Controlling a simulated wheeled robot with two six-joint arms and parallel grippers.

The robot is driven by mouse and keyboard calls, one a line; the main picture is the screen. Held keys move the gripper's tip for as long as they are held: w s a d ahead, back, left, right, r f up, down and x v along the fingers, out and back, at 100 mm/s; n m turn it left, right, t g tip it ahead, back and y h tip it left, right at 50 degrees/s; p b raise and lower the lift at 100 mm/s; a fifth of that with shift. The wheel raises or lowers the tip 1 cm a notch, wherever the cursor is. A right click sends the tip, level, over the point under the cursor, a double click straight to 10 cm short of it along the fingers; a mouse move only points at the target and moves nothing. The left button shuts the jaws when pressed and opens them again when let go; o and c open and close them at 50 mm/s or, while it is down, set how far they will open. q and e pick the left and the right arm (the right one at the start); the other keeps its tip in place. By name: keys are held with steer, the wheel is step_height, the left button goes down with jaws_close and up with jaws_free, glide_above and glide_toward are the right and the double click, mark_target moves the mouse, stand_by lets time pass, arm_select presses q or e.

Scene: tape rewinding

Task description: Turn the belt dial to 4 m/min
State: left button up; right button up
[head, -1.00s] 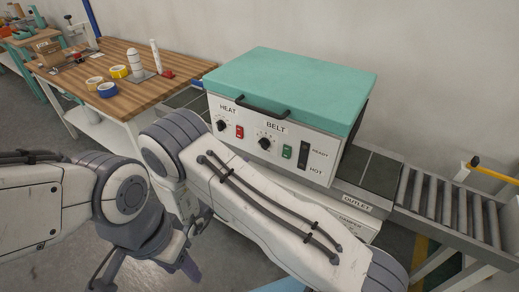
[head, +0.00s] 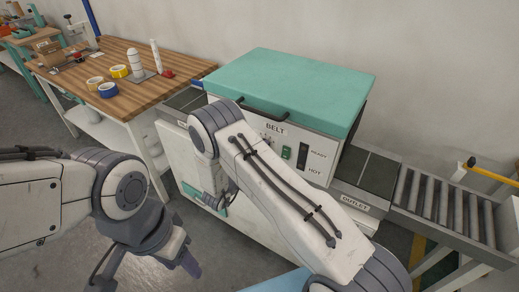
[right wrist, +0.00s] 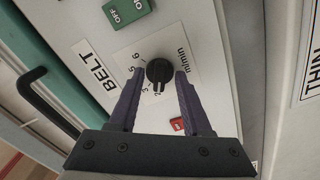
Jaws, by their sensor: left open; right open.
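The black belt dial (right wrist: 159,71) sits on a white scale plate marked m/min on the oven's front panel. Its narrow end appears to point toward the low numbers near 2; the exact setting is hard to read. My right gripper (right wrist: 160,76) is open, with its fingers on either side of the dial; contact is unclear. My left gripper (head: 187,264) is open and empty at lower left, away from the panel.
The oven's teal lid (head: 300,85) has a black handle (right wrist: 45,100). A green switch (right wrist: 126,10) and a red switch (right wrist: 177,124) flank the dial. A roller conveyor (head: 450,210) stands at right. A wooden bench (head: 130,55) with tape rolls stands at left.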

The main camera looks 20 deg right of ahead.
jaws_close()
steer(key=shift+m+b, duration=3.35)
steer(key=shift+m, duration=2.45)
